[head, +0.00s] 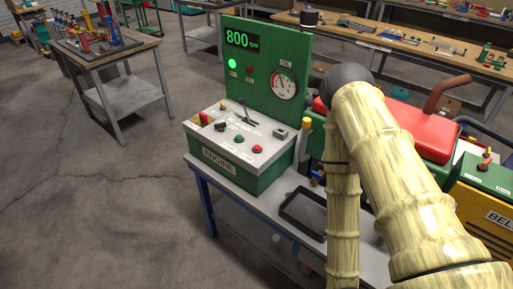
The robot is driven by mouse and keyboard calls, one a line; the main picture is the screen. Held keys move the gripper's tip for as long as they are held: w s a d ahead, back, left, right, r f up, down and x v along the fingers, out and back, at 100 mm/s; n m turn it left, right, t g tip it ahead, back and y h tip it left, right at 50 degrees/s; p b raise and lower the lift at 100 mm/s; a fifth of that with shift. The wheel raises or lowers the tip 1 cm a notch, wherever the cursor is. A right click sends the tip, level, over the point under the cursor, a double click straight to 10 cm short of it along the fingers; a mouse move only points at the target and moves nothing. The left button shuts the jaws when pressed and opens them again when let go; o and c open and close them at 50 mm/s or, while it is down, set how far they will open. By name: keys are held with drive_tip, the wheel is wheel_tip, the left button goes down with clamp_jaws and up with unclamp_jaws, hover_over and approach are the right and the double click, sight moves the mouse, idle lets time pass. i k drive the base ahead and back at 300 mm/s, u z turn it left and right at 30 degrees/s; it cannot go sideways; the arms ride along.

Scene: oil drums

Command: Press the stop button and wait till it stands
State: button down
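The engine console (222,167) is a green box with a light grey sloping top, labelled ENGINE, on a table. A round red button (257,149) sits near its front right edge, beside a green button (239,139); their small labels are too small to read. The upright panel (262,52) has a display (242,40) reading 800 rpm, a lit green lamp (232,63), a dark lamp (249,69) and a round gauge (283,84). My arm stands right of the console, its forearm running down out of the picture. My gripper is not in view.
A black-rimmed tray (303,214) lies on the table right of the console. A red machine body (430,128) and a yellow and green box (490,200) stand behind my arm. A workbench (110,48) is far left. The floor at left is clear.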

sight(256, 147)
drive_tip(key=u, duration=2.05)
drive_tip(key=i, duration=1.9)
drive_tip(key=z, duration=3)
